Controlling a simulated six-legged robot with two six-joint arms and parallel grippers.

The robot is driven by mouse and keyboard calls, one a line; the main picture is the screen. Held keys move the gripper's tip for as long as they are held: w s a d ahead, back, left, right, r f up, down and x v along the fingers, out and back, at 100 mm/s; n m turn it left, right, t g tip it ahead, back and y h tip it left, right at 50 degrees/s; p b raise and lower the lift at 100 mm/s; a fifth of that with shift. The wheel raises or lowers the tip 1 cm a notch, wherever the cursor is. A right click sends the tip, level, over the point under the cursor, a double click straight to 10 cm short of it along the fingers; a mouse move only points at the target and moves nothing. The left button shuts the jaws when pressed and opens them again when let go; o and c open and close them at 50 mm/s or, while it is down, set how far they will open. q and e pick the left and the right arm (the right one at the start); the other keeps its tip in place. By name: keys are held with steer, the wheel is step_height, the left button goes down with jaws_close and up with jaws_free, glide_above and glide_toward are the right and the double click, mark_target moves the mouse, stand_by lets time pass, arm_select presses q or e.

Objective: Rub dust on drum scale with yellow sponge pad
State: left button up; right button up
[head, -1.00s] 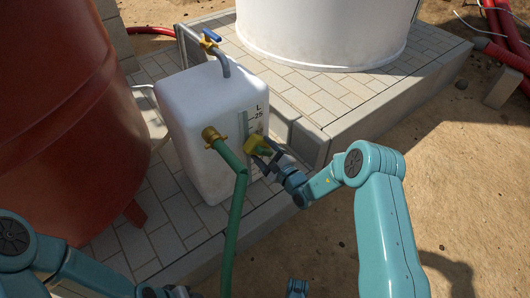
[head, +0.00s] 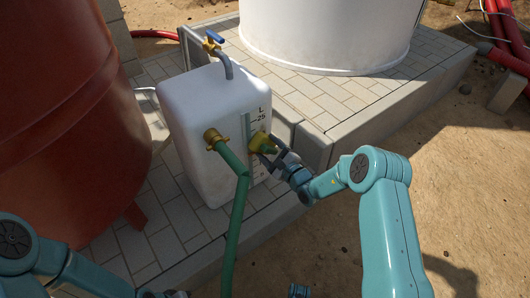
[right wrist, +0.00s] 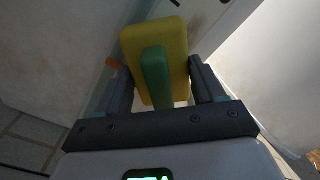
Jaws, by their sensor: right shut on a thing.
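The white drum (head: 205,105) stands upright on the paving, with a brass tap fitting and green hose on its front. Its scale (head: 262,115), marked L and 25, runs down the right part of that face. My right gripper (head: 267,146) is shut on the yellow sponge pad (head: 258,139) and holds it at the scale, covering part of it. In the right wrist view the pad (right wrist: 172,38) has a green grip (right wrist: 155,75) between the two fingers. Dust cannot be made out clearly. Only part of my left arm shows at the lower left; its gripper is out of view.
A green hose (head: 236,215) hangs left of my right gripper. A big red-brown tank (head: 70,120) fills the left, and a white tank (head: 325,35) stands on the paved plinth (head: 345,110) behind. Sandy ground to the right is open.

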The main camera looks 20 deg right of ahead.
mark_target(262, 142)
steer(key=shift+w+d, duration=0.25)
steer(key=shift+d, duration=0.6)
steer(key=shift+w+b, duration=0.2)
steer(key=shift+b, duration=0.2)
steer(key=shift+r, duration=0.1)
steer(key=shift+s+a+p, duration=0.3)
steer(key=shift+a+p, duration=0.05)
steer(key=shift+a, duration=0.6)
steer(key=shift+s+a+p, duration=0.25)
steer(key=shift+a+p, duration=0.1)
steer(key=shift+a, duration=0.75)
steer(key=shift+c, duration=0.2)
step_height(262, 142, up, 3)
steer(key=shift+f+p, duration=0.2)
steer(key=shift+p, duration=0.9)
steer(key=shift+r, duration=0.4)
steer(key=shift+d+f, duration=0.1)
steer(key=shift+d, duration=0.15)
steer(key=shift+w+d+f+b, duration=0.1)
steer(key=shift+w+d+b, duration=0.2)
steer(key=shift+d, duration=0.6)
steer(key=shift+w+d+f+b, duration=0.1)
steer(key=shift+w+d+b, duration=0.15)
steer(key=shift+d, duration=0.65)
steer(key=shift+w, duration=0.1)
